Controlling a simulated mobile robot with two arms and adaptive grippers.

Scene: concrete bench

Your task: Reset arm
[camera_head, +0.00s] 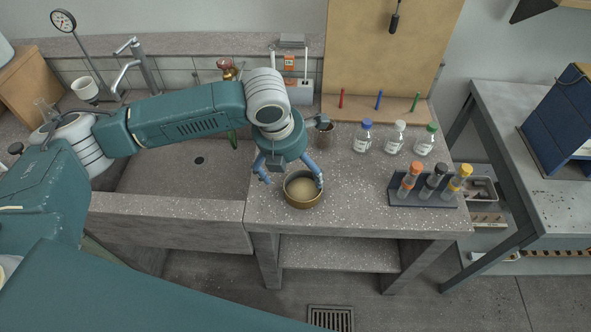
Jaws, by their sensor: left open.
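My left gripper (292,180) hangs down over the speckled concrete bench (335,218), its blue fingers spread apart. A round brass-coloured bowl (302,189) stands on the bench at the gripper. The right finger is at the bowl's right rim and the left finger is apart from it on the left. I cannot tell whether the right finger touches the rim. My left arm reaches in from the left across the sink. My right gripper is not in view.
Bottles with blue (363,138), white (395,138) and green (426,140) caps stand behind. A rack (422,199) of capped tubes stands to the right. The sink (180,185) is left. The bench front is clear.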

